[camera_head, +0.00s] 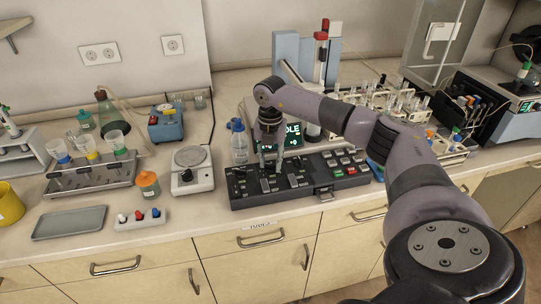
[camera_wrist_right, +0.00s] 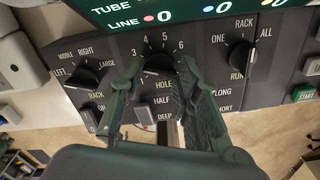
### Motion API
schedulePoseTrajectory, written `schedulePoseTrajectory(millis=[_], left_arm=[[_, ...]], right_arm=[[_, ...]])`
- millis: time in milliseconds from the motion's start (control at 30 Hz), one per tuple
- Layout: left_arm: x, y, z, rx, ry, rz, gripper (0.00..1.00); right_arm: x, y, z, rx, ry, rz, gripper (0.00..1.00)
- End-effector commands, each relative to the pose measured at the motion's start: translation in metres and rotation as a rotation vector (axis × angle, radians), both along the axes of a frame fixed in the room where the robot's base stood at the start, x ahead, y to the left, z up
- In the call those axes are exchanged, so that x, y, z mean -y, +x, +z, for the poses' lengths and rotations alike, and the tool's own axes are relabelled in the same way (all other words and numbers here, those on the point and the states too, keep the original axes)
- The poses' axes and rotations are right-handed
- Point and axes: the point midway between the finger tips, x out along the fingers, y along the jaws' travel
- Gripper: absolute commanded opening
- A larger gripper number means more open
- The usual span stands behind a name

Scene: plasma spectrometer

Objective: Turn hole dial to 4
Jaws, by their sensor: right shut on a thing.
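The hole dial (camera_wrist_right: 157,64) is a black knob in the wrist view, with the numbers 3, 4, 5 and 6 around its top and the word HOLE below. My right gripper (camera_wrist_right: 162,72) has one finger on each side of it and is shut on it. I cannot tell clearly which number the dial points to. In the head view, my right gripper (camera_head: 271,157) reaches down onto the black control panel (camera_head: 240,201), and the dial is too small to make out there. My left gripper is not in view.
In the wrist view, a left-middle-right rack dial (camera_wrist_right: 82,78) sits to the left and a one-rack-all dial (camera_wrist_right: 240,54) to the right. A lit display (camera_wrist_right: 190,8) is above. In the head view, a bottle (camera_head: 239,145) and a scale (camera_head: 192,178) stand left of my gripper.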

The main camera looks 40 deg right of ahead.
Motion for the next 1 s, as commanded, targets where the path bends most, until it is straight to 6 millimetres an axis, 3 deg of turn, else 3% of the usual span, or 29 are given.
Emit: schedulePoseTrajectory(millis=[600,1000], left_arm=[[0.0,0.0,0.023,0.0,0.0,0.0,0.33],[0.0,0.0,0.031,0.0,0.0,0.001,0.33]], right_arm=[[0.001,0.001,0.002,0.003,-0.001,-0.572,0.02],[0.001,0.001,0.001,0.004,-0.001,-0.806,0.02]])
